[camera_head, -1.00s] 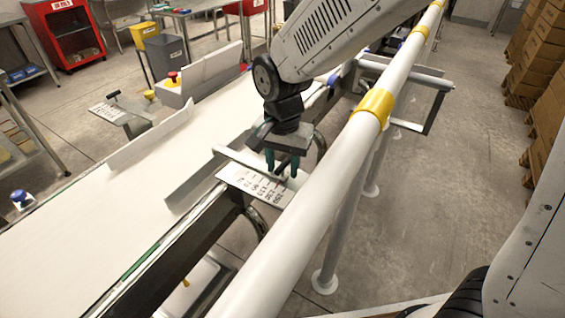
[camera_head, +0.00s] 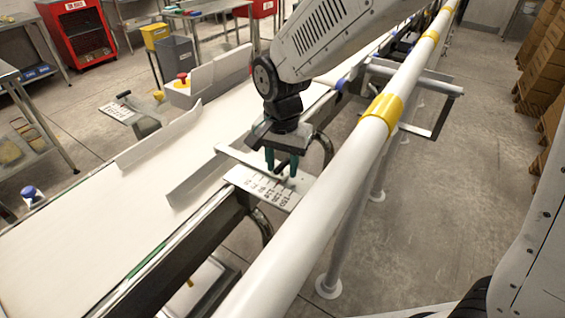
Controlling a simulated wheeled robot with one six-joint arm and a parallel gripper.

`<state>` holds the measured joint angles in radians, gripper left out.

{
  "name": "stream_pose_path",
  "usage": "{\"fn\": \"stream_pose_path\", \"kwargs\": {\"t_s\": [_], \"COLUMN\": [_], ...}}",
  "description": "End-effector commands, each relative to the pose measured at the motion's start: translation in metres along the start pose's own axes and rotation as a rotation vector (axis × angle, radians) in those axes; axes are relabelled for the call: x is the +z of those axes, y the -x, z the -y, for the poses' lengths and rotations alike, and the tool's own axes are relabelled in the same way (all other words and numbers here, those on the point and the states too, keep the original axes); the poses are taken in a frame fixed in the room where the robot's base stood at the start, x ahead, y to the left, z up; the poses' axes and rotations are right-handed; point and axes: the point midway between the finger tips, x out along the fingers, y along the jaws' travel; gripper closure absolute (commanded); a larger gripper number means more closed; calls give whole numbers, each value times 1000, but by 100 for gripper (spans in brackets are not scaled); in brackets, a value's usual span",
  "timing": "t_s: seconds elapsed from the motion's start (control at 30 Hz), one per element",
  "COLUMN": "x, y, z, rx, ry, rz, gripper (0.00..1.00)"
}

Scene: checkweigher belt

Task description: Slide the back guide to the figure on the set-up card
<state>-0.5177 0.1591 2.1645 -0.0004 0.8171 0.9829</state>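Two upright grey guide plates stand along the white belt (camera_head: 95,215). One guide (camera_head: 198,177) is on the side nearer me, with a crossbar (camera_head: 240,158) over a white scale plate (camera_head: 262,187) bearing printed figures. The other guide (camera_head: 157,137) is on the far side, with its own scale plate (camera_head: 118,110) and dark knob (camera_head: 123,95). My gripper (camera_head: 281,163) points down over the near scale, its green fingers on either side of a dark knob or lever (camera_head: 282,169). I cannot tell whether they grip it. The figures are too small to read surely. No set-up card is recognisable.
A white rail with yellow bands (camera_head: 330,205) runs along the near side, close to my gripper. A red button box (camera_head: 182,85) stands at the belt's far edge. Stacked cartons (camera_head: 545,75) are at the right. The floor right of the rail is clear.

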Motion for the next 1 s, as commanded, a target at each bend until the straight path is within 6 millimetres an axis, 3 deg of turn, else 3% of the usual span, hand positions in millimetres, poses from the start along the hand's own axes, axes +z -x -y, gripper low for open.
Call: {"fn": "stream_pose_path", "kwargs": {"t_s": [0.23,0.63,1.0], "x": [0,0,0], "y": [10,71,78], "z": [0,0,0], "rx": [-2,-1,0], "ry": [-1,0,0], "rz": [-1,-1,0], "gripper": [62,62,62]}}
